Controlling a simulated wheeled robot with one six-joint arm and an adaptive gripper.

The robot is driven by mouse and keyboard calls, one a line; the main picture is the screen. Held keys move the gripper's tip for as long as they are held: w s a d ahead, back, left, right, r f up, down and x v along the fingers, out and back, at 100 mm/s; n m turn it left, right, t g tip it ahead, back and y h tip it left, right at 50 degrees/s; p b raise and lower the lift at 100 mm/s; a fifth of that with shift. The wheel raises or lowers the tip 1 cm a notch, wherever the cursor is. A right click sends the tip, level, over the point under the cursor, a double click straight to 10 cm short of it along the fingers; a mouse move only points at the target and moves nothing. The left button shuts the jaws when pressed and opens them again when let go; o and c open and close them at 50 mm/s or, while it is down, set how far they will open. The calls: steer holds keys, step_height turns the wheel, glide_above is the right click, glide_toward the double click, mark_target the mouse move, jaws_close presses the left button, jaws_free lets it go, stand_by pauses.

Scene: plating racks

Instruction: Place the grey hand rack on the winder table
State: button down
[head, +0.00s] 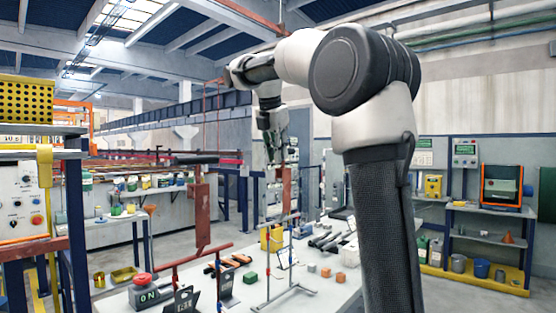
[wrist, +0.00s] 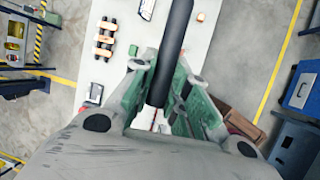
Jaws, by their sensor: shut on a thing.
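My gripper (head: 278,158) is raised over the white-topped table (head: 322,285), which I take to be the winder table. In the wrist view, my gripper's green-grey fingers (wrist: 160,108) are shut around a dark grey bar (wrist: 174,52). It looks like the grey hand rack's handle, but the rest of that rack is hard to make out. Below the gripper in the head view, a thin grey frame with reddish parts (head: 284,220) stands over the table. I cannot tell whether it joins the held bar.
A red rack (head: 200,212) with a dark top bar stands at left. A red button box (head: 143,291), a green block (head: 250,277), orange blocks (head: 340,277) and dark tools occupy the table. A blue-framed shelf (head: 487,240) stands at right. Grey floor surrounds the table.

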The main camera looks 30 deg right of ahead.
steer(key=shift+f, duration=0.6)
steer(key=c, duration=1.4)
jaws_free()
steer(key=shift+f, duration=0.15)
steer(key=v, duration=1.2)
steer(key=s+f+m+y, duration=0.1)
steer(key=s+f+m, duration=0.6)
steer(key=f, duration=0.4)
steer(key=s+f+m+y, duration=0.1)
steer(key=s+f+m, duration=0.6)
steer(key=s+f, duration=0.3)
steer(key=s+a+f+m+t+y, duration=0.1)
steer(key=s+f+m, duration=0.6)
steer(key=f, duration=0.6)
steer(key=shift+s+f+m+y, duration=0.15)
steer(key=shift+s+m+y, duration=0.15)
steer(key=shift+s, duration=0.9)
